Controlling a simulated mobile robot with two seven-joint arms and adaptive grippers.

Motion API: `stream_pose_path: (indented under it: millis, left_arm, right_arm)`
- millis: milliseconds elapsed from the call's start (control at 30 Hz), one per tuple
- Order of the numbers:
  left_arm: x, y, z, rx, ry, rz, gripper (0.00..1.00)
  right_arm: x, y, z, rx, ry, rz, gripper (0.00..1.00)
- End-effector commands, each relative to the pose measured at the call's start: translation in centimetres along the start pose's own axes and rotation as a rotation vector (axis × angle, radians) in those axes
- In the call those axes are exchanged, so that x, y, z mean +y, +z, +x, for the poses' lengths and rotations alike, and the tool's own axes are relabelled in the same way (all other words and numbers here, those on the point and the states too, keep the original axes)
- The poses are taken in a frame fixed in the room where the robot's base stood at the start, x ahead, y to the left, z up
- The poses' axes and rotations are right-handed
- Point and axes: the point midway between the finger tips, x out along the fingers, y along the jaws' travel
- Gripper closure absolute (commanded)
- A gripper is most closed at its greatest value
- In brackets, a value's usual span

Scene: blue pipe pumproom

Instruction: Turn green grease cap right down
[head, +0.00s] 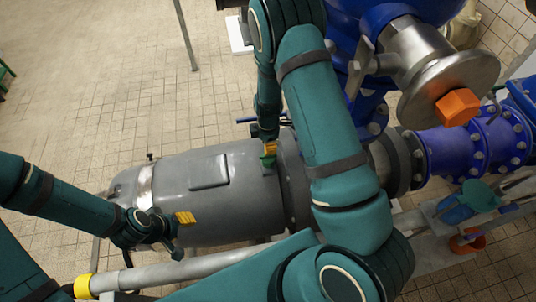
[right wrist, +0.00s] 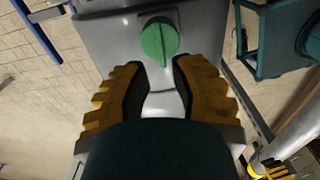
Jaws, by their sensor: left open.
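The green grease cap (right wrist: 160,40) is round with a raised grip ridge and sits on a grey housing. In the right wrist view my right gripper (right wrist: 160,70) has its yellow fingers spread, with the cap just beyond the fingertips and its ridge in line with the gap. I see no finger closed on it. In the head view my right gripper (head: 270,149) is small and partly hidden at the grey motor, with a green bit beside it. My left gripper (head: 184,218) is open and empty at the motor's left, front side, apart from the cap.
The large grey motor (head: 235,175) lies across the middle. Blue flanged pipes (head: 460,150) and an orange-tipped metal part (head: 457,107) stand at the right. A pipe (head: 180,272) runs along the front. The tiled floor (head: 110,90) at upper left is mostly clear.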

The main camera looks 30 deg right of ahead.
Motion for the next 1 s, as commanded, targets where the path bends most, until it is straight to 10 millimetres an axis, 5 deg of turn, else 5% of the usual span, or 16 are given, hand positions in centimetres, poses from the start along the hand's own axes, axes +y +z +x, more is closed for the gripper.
stream_pose_path:
  millis: [300, 800, 867, 1000]
  left_arm:
    - [-0.3, 0.4, 0.7, -0.008, 0.001, 0.002, 0.53]
    - [-0.3, 0.4, 0.8, -0.009, 0.001, 0.003, 0.53]
    - [-0.3, 0.4, 0.8, -0.009, 0.001, 0.003, 0.53]
    - [-0.3, 0.4, 0.8, -0.009, 0.001, 0.003, 0.53]
  right_arm:
    - [-0.1, 0.0, 5.3, -0.001, -0.002, 0.000, 0.77]
    - [0.0, 0.0, 6.4, 0.000, 0.000, 0.000, 0.77]
    - [0.0, 0.0, 6.4, 0.000, 0.000, 0.000, 0.98]
    - [0.0, 0.0, 6.4, 0.000, 0.000, 0.000, 1.00]
